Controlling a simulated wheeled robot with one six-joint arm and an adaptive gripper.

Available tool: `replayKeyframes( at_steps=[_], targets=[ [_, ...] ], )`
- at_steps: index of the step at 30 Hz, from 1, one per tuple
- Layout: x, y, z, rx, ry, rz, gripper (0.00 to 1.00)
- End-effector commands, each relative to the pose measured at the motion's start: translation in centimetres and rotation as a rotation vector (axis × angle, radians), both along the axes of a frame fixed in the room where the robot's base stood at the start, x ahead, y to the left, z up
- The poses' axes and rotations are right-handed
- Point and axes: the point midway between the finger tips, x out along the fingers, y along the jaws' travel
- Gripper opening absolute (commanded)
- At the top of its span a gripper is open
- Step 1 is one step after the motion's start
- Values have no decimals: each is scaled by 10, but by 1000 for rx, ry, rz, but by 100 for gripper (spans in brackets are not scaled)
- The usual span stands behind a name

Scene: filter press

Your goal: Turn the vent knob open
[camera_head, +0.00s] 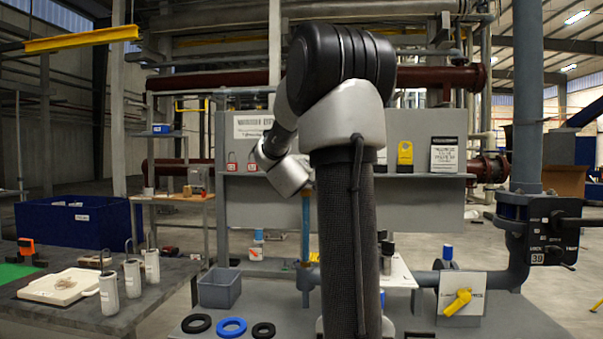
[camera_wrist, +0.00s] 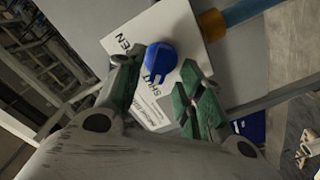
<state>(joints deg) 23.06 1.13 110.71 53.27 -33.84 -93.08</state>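A round blue knob (camera_wrist: 161,62) sits on a white plate (camera_wrist: 122,45) in the wrist view. Lettering that seems to end in "EN" is at the plate's upper left, and "SHUT" is beside the knob's lower edge. My gripper (camera_wrist: 160,72) is open and empty, its green fingers at either side of the knob's near part. I cannot tell whether they touch it. In the head view my arm reaches away from the camera; my gripper and this knob are not visible there. That view shows a yellow handle (camera_head: 457,302) on another white plate (camera_head: 475,285).
A blue pipe with an orange collar (camera_wrist: 211,24) runs beside the plate. The bench holds black and blue rings (camera_head: 232,327), a grey bin (camera_head: 219,288) and pipework. A side table at left carries a tray (camera_head: 62,286) and metal cylinders (camera_head: 132,278).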

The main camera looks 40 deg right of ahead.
Motion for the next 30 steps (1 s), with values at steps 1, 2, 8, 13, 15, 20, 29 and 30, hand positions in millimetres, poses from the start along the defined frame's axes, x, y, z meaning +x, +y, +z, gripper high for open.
replayKeyframes(
  at_steps=[1, 2, 8, 13, 15, 20, 29, 30],
  targets=[
    [4, -5, 0, 1, 0, -1, 38],
    [6, -8, 0, 0, 1, -1, 38],
    [11, -13, 0, -1, 0, 1, 38],
    [11, -13, 0, -1, 0, 1, 38],
    [11, -13, 0, -1, 0, 1, 25],
    [11, -13, 0, 0, 0, 1, 0],
    [11, -13, 0, 13, -15, 1, 0],
    [11, -13, 0, 19, -22, 1, 0]
  ],
)
